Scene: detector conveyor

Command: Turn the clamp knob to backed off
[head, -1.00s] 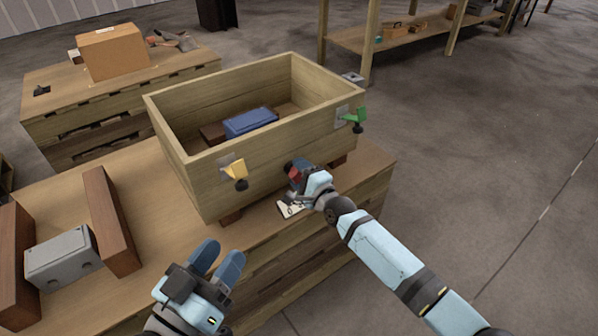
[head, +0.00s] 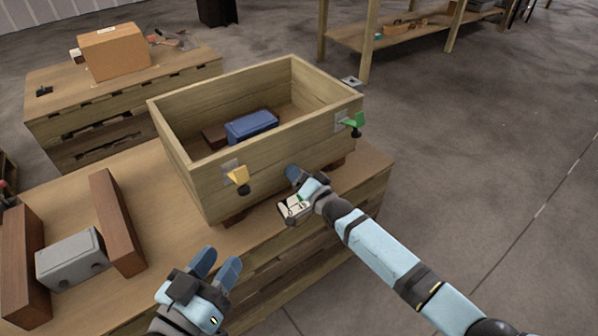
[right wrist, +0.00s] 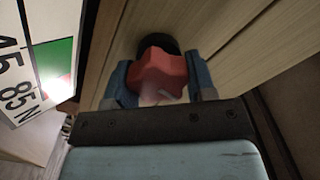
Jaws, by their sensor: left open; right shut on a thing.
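The red clamp knob (right wrist: 162,74) shows in the right wrist view, with a dark round part behind it, against the crate's wooden wall. My right gripper (right wrist: 160,84) is shut on it, one blue finger on each side. In the head view my right gripper (head: 294,177) is at the crate's front wall, low between the yellow and green pieces, and hides the knob. A white scale plate (right wrist: 40,62) with black numbers, an N and a green band is left of the knob. My left gripper (head: 217,265) is open and empty over the table's front edge.
The wooden crate (head: 285,150) holds a blue block (head: 251,125). A yellow latch (head: 238,176) and a green latch (head: 354,122) are on its front. A grey box (head: 70,262) stands between brown blocks at left. A cardboard box (head: 113,52) sits on the back table.

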